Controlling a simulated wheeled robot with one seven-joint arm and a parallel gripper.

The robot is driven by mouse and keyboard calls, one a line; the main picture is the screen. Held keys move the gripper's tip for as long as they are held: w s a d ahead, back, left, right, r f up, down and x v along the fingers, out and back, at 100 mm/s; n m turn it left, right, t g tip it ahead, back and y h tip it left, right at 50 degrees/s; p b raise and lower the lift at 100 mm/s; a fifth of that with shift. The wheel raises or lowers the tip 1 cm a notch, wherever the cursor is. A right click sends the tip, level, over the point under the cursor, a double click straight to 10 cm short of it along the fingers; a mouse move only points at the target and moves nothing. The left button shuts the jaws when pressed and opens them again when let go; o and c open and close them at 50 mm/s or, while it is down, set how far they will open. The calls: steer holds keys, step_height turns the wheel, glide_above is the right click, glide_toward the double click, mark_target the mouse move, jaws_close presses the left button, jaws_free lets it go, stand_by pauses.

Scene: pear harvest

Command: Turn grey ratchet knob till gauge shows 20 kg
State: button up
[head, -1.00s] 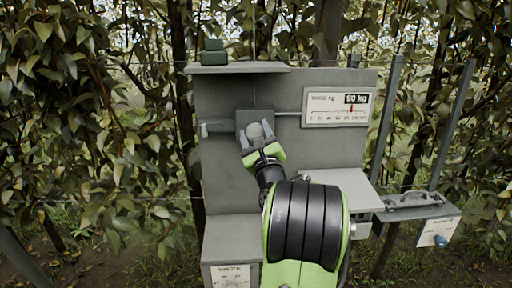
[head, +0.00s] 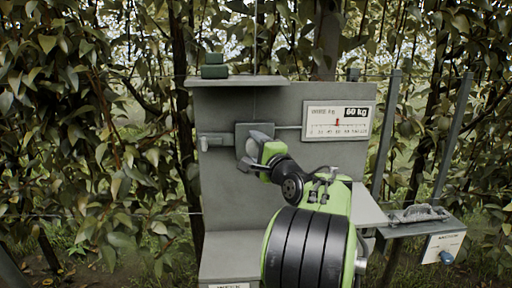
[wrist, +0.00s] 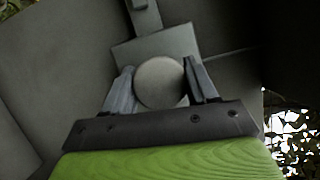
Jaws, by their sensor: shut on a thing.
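The grey ratchet knob (wrist: 160,82) is round and sits on a square grey housing on the upright panel. In the wrist view my gripper (wrist: 161,88) has one finger on each side of the knob and is shut on it. In the head view my gripper (head: 254,150) is at the housing (head: 241,132), and my wrist hides most of the knob. The gauge (head: 338,121) is a white plate on the panel's upper right. Its box reads 60 kg, with a red pointer near the middle of the scale.
The grey panel (head: 222,180) has a top shelf with green blocks (head: 214,68). A lever (head: 215,140) is left of the housing. Leafy trees surround the panel.

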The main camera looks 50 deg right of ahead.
steer(key=n+g+p, duration=0.1)
steer(key=n, duration=0.2)
steer(key=n+g+p, duration=0.1)
steer(key=n, duration=0.1)
steer(key=shift+n+y, duration=0.4)
steer(key=n+g, duration=0.2)
steer(key=n, duration=0.1)
steer(key=shift+f+n, duration=0.15)
steer(key=shift+n, duration=0.15)
steer(key=shift+f, duration=0.1)
steer(key=o, duration=1)
steer(key=shift+o, duration=0.2)
